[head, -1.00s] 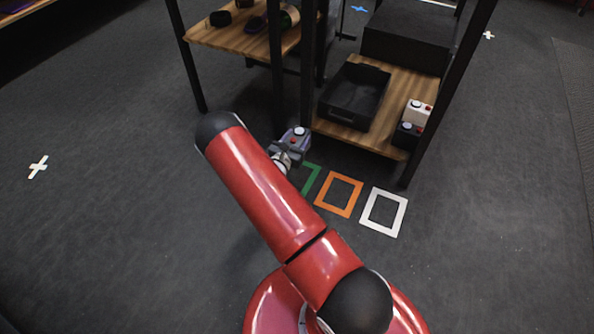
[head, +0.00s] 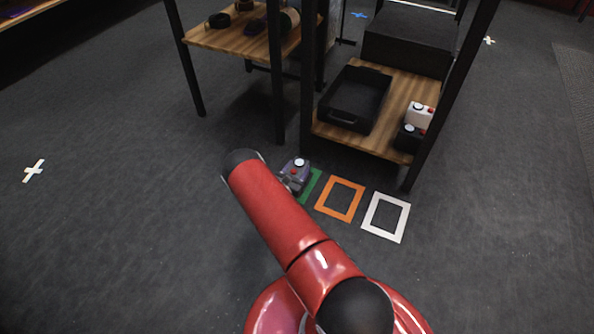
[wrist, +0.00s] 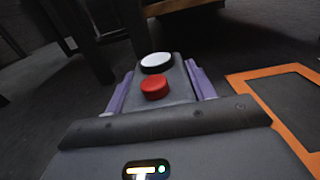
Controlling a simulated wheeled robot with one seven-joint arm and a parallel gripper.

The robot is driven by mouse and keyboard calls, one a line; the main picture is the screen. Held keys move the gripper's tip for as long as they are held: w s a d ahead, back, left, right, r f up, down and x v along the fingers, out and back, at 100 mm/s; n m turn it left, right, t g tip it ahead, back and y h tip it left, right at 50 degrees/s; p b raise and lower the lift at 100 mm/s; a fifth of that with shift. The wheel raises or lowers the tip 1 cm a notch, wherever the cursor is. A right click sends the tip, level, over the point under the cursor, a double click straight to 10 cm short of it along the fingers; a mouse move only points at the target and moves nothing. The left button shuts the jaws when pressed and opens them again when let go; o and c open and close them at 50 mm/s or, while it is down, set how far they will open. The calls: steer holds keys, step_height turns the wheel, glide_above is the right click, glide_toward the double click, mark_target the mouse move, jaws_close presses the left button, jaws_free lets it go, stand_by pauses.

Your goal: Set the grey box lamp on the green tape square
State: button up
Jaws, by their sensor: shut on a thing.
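The grey box lamp (head: 295,174), with a white button and a red button on top, is at the end of my arm. My gripper (wrist: 161,88) is shut on the lamp, with a purple finger pad on each side of it in the wrist view. The green tape square (head: 310,186) is on the floor beside the lamp in the head view. Its left part is hidden behind the lamp and my arm. I cannot tell whether the lamp touches the floor.
An orange tape square (head: 341,199) and a white tape square (head: 385,216) lie to the right. Behind them a wooden shelf (head: 380,142) holds a black tray (head: 354,98), a white box (head: 418,115) and a black box (head: 408,138). Black shelf posts stand close behind the lamp.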

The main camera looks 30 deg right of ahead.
steer(key=o, duration=1.3)
steer(key=shift+r, duration=0.1)
